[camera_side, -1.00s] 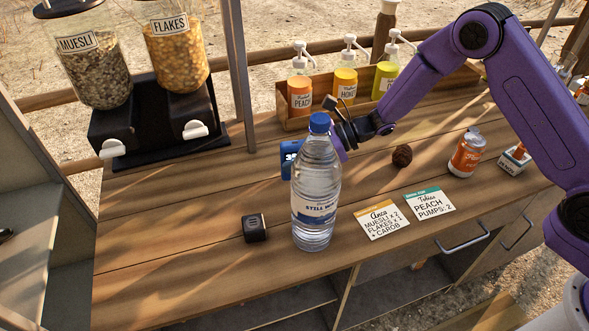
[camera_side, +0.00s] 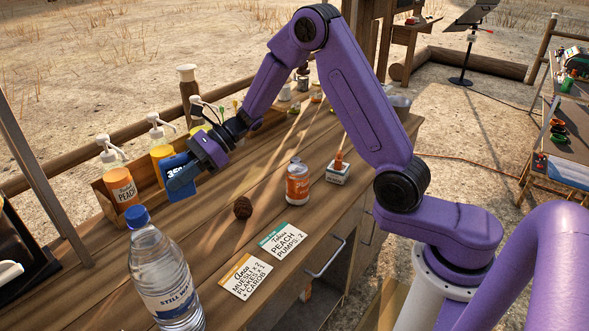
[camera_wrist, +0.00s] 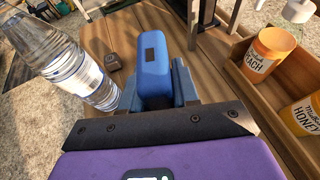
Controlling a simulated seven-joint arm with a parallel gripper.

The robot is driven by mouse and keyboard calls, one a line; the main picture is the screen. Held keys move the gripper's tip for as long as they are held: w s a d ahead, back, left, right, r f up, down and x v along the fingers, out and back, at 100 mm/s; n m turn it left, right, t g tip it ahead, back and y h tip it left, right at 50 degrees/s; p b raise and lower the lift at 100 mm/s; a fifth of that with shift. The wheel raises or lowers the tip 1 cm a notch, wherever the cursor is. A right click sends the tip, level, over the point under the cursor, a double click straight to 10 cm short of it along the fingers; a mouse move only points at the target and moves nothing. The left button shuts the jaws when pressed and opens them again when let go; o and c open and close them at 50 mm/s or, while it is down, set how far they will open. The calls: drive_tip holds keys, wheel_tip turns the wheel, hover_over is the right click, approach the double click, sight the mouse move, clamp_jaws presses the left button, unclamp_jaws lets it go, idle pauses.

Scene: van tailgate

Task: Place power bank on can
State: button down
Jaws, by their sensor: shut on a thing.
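The blue power bank (camera_side: 178,177) with white digits is held upright by my gripper (camera_side: 190,174). In the wrist view, the power bank (camera_wrist: 153,50) sits between both fingers of my gripper (camera_wrist: 156,88), which are shut on its sides. It appears to be above the counter, in front of the pump-bottle box. The can (camera_side: 297,183), orange with a silver top, stands upright on the counter, to the right of my gripper and apart from it. Nothing lies on its top.
A water bottle (camera_side: 163,270) stands at the front left. A wooden box (camera_side: 107,203) holds pump bottles behind my gripper. A brown ball (camera_side: 243,208), a small carton (camera_side: 338,172) and two order cards (camera_side: 283,241) lie around the can.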

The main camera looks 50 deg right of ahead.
drive_tip(key=s+d+r+m+t, duration=0.1)
drive_tip(key=s+d+r, duration=0.15)
drive_tip(key=d, duration=0.45)
drive_tip(key=s+d+r+m+t+h, duration=0.1)
drive_tip(key=s+d+r, duration=0.15)
drive_tip(key=d, duration=0.35)
drive_tip(key=s+d+r+m+t, duration=0.1)
drive_tip(key=s+d+r, duration=0.1)
drive_tip(key=s+d, duration=0.35)
drive_tip(key=s+d+r+m+t+h, duration=0.1)
drive_tip(key=s+d, duration=0.3)
drive_tip(key=s, duration=0.3)
drive_tip(key=s+d+r+m+t+h, duration=0.1)
drive_tip(key=s+d+m+t, duration=0.1)
drive_tip(key=s+d, duration=0.3)
hover_over(298, 168)
drive_tip(key=shift+w+a+f, duration=0.1)
drive_tip(key=shift+f, duration=6.35)
drive_tip(key=shift+f, duration=0.1)
